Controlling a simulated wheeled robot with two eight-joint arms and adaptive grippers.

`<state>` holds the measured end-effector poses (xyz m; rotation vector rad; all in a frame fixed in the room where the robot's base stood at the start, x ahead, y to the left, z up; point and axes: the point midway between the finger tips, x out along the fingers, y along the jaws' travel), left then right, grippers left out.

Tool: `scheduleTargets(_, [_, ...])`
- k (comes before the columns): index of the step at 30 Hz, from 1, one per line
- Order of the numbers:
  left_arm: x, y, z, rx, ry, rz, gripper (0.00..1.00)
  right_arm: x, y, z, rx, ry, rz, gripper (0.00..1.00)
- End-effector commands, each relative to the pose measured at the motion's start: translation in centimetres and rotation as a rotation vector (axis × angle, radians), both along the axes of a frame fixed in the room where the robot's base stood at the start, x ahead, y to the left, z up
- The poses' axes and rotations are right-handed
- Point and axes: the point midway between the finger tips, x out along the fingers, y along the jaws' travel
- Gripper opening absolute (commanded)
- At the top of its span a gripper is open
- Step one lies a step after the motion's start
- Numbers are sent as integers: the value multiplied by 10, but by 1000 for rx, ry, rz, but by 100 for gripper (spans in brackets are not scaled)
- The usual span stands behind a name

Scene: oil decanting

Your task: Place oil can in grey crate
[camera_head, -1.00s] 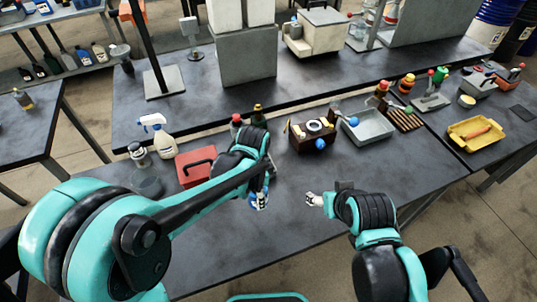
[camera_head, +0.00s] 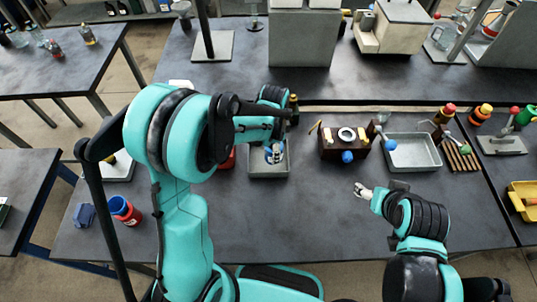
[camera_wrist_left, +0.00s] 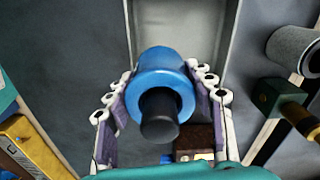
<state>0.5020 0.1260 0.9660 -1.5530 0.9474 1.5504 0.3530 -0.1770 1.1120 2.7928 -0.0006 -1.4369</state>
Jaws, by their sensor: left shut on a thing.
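My left gripper (camera_head: 274,153) is shut on a blue can with a black cap, which I take as the oil can. In the left wrist view the can (camera_wrist_left: 163,75) sits between both fingers, cap towards the camera. In the head view the gripper and can are over a small grey crate (camera_head: 257,175). The crate's pale wall also shows behind the can in the wrist view (camera_wrist_left: 224,35). Whether the can touches the crate floor I cannot tell. My right gripper (camera_head: 361,190) is over the bare table to the right; its finger opening is too small to judge.
A brown caddy (camera_head: 331,150) stands right of the crate, then a larger grey tray (camera_head: 414,165) and a wooden slatted rack (camera_head: 460,158). A dark bottle (camera_head: 293,104) stands behind the crate. The front middle table (camera_head: 320,225) is clear.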

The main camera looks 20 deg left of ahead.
Motion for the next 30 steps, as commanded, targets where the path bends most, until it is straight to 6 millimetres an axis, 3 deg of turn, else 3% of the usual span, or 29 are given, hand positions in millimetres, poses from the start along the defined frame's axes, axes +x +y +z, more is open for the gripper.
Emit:
scheduleTargets(6, [22,24,-20,0,0,1,13,0,0,-7,0,0,0,70])
scheduleTargets(11, [25,27,-28,0,0,-1,13,0,0,-9,0,0,0,70])
scheduleTargets(18, [25,27,-62,0,0,-1,13,0,0,-20,0,0,0,70])
scheduleTargets(30, [24,27,-67,0,0,-1,13,0,0,-24,0,0,0,70])
